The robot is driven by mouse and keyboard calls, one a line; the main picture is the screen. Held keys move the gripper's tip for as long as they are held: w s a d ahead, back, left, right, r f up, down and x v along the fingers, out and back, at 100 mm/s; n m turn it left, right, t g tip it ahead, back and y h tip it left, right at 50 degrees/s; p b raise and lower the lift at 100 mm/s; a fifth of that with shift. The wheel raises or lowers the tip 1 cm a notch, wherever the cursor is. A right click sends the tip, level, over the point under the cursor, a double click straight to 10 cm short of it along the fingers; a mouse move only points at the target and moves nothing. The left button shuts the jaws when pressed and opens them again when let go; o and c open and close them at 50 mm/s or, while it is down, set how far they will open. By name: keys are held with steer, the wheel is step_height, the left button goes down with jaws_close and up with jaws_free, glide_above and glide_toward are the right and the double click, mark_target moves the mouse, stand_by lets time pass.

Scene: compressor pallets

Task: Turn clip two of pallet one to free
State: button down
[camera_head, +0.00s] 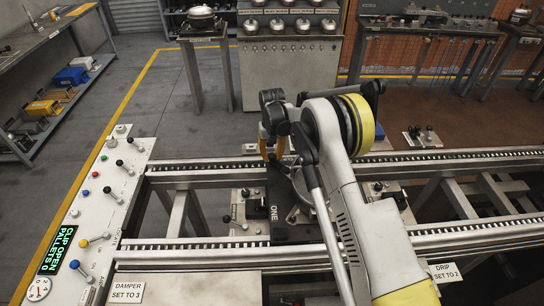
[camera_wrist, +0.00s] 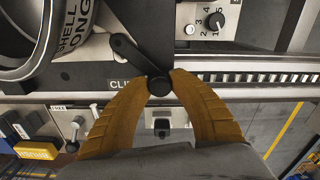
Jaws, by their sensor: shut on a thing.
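In the wrist view my gripper (camera_wrist: 160,80) has its two orange-brown fingers closed around the black round knob of a black clip lever (camera_wrist: 135,58). The lever slants from upper left down to the knob. A label starting "CLI" (camera_wrist: 120,84) is beside it, its number hidden by a finger. A small "FREE" label (camera_wrist: 58,108) shows at the lower left. In the head view pallet one (camera_head: 275,215), dark and marked ONE, sits across the rails. My gripper (camera_head: 272,157) is at its far end. My arm hides much of the pallet.
A ring-shaped part lettered "SHELL" (camera_wrist: 75,25) is close left of the lever. A numbered dial (camera_wrist: 215,20) is at the top. A toothed rail (camera_head: 460,155) runs behind the pallet. The control panel (camera_head: 110,190) at left has a display (camera_head: 62,250) reading "CLIP OPEN PALLETS 0".

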steer(key=shift+m, duration=0.4)
steer(key=m+b, duration=0.2)
steer(key=m, duration=0.1)
steer(key=shift+f+m, duration=0.1)
steer(key=shift+m, duration=0.2)
steer(key=m+b, duration=0.1)
steer(key=m, duration=0.3)
steer(key=shift+m, duration=0.4)
steer(key=c, duration=1.1)
jaws_free()
steer(key=shift+c, duration=0.2)
steer(key=shift+r, duration=0.2)
step_height(320, 180, up, 12)
